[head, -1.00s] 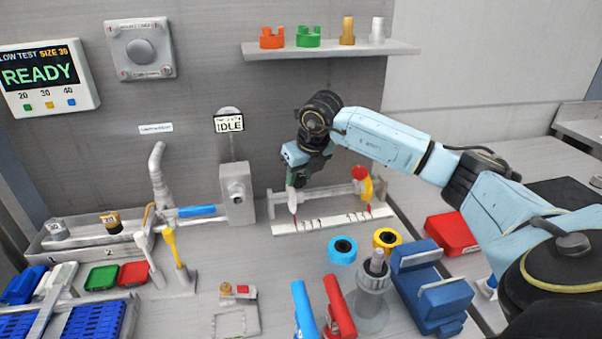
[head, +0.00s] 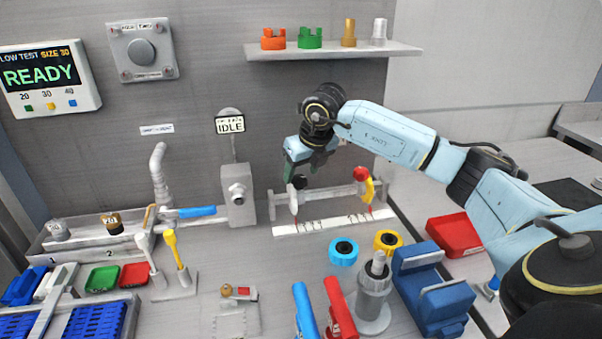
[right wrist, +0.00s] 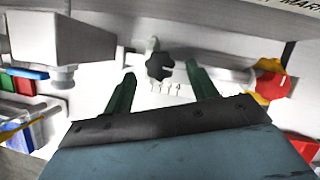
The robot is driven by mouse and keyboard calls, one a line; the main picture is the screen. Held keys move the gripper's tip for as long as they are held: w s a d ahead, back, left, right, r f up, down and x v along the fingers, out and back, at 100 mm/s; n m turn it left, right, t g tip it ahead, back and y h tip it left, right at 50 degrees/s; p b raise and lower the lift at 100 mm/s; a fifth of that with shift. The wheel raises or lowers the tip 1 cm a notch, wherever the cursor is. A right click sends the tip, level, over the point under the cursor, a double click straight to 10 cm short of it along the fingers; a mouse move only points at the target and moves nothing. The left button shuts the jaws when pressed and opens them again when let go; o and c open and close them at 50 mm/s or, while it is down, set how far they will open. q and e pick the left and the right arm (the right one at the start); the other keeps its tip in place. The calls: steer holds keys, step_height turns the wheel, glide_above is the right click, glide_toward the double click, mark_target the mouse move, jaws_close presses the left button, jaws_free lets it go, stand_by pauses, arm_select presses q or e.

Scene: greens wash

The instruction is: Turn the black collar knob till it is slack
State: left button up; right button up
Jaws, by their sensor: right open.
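The black collar knob (head: 299,182) sits on a pale collar on the horizontal grey rail (head: 325,197), towards its left end. In the right wrist view the dark, lobed knob (right wrist: 160,66) shows between my green fingers. In the right wrist view my right gripper (right wrist: 158,72) has a finger on each side of the knob, with clear gaps. Whether the knob is tight or slack cannot be seen. My left gripper is not in view.
A red knob on a yellow clamp (head: 364,180) stands at the rail's right end. A white marked scale strip (head: 335,221) lies in front. A grey block (head: 237,193) with a nozzle stands left of the rail. A shelf (head: 335,50) hangs above.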

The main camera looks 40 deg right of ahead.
steer(key=v, duration=1)
steer(key=shift+r, duration=0.1)
